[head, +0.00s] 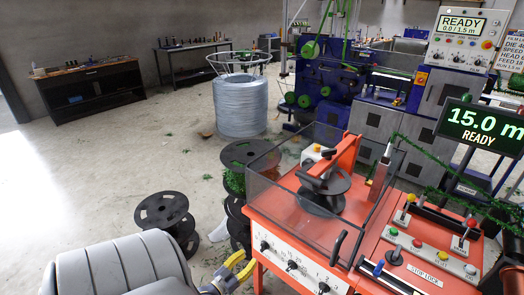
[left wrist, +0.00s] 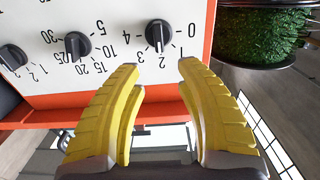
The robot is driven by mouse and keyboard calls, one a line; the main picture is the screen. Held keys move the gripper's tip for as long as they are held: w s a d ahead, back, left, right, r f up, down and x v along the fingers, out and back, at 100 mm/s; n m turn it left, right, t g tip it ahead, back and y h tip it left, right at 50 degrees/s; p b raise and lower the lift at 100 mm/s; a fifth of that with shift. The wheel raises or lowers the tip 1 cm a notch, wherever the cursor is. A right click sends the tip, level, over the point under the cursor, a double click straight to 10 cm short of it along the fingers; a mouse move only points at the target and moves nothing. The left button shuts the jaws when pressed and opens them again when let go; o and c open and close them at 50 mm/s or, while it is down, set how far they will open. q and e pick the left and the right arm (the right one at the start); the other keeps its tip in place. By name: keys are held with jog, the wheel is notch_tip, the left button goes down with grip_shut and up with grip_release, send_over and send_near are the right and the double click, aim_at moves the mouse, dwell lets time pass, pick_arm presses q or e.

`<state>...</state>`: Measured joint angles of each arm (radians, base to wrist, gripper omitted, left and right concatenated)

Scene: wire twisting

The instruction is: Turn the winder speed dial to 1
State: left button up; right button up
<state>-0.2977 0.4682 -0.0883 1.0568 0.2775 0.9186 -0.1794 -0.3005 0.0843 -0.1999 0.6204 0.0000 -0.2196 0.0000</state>
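The orange winder cabinet (head: 256,218) has a white front panel with three black dials. The panel shows upside down in the left wrist view, where the dial with the scale running from 0 to 4 (left wrist: 159,33) is at the right; it is the leftmost dial (head: 264,246) in the head view. Its grip bar lies near vertical in the wrist picture, with one end near the 2. No dial name is legible. My left gripper (left wrist: 160,67) is open and empty, its yellow fingertips apart in front of that dial, not touching it. It also shows in the head view (head: 241,262).
The other dials (left wrist: 77,44) sit beside it. A green-wound spool (left wrist: 258,38) stands beside the cabinet. Black spools (head: 163,212) stand on the floor at left. A clear guard (head: 285,165) rises above the cabinet.

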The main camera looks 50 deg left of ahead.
aim_at(261, 246)
pick_arm(q)
jog(key=w, duration=0.3)
jog(key=w+a, duration=0.1)
jog(key=w, duration=0.5)
jog(key=shift+a, duration=0.2)
grip_shut()
